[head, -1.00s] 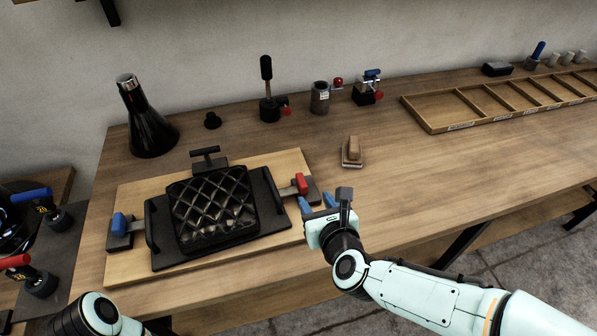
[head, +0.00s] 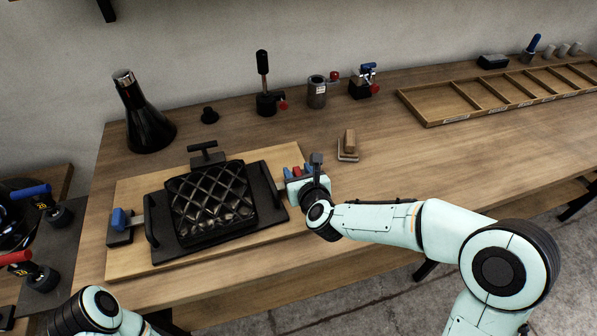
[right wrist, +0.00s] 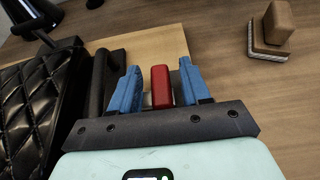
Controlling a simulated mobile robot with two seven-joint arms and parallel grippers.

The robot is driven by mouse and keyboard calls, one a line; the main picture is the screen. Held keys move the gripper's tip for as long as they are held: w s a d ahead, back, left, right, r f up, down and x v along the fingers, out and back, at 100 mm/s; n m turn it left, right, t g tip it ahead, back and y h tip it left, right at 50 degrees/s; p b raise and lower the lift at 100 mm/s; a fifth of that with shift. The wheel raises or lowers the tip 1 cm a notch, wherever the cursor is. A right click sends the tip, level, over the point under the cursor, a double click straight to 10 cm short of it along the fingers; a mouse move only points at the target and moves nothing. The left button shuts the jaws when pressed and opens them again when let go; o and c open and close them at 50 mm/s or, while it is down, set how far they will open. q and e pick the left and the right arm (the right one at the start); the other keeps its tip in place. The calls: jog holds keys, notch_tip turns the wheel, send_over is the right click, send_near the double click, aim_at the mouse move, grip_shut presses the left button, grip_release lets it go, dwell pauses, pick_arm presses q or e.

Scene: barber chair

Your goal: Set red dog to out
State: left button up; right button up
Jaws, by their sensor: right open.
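The red dog (right wrist: 161,86) is a small red block-shaped handle at the right side of the black fixture on the wooden board (head: 127,267). In the right wrist view it stands between the two blue fingers of my right gripper (right wrist: 159,88), with a visible gap on each side. In the head view my right gripper (head: 298,173) is at the fixture's right edge and mostly hides the red dog's base. A black quilted pad (head: 212,203) lies in the fixture (head: 262,222). A blue dog (head: 119,219) is on the left side. My left gripper is out of frame.
A brush-like wooden block (head: 349,143) lies right of the board. A black bottle (head: 144,120), a lever tool (head: 265,95), a metal cylinder (head: 316,95) and a blue-handled clamp (head: 363,83) stand at the back. A compartment tray (head: 431,122) is at right.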

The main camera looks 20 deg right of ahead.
jog(key=shift+c, duration=0.3)
grip_shut()
jog(key=d+b, duration=0.3)
jog(key=d, duration=0.1)
jog(key=shift+f, duration=0.1)
jog(key=shift+w+d+b, duration=0.1)
jog(key=shift+d+b, duration=0.35)
jog(key=shift+d, duration=0.05)
jog(key=shift+o, duration=0.3)
grip_release()
jog(key=shift+d, duration=0.1)
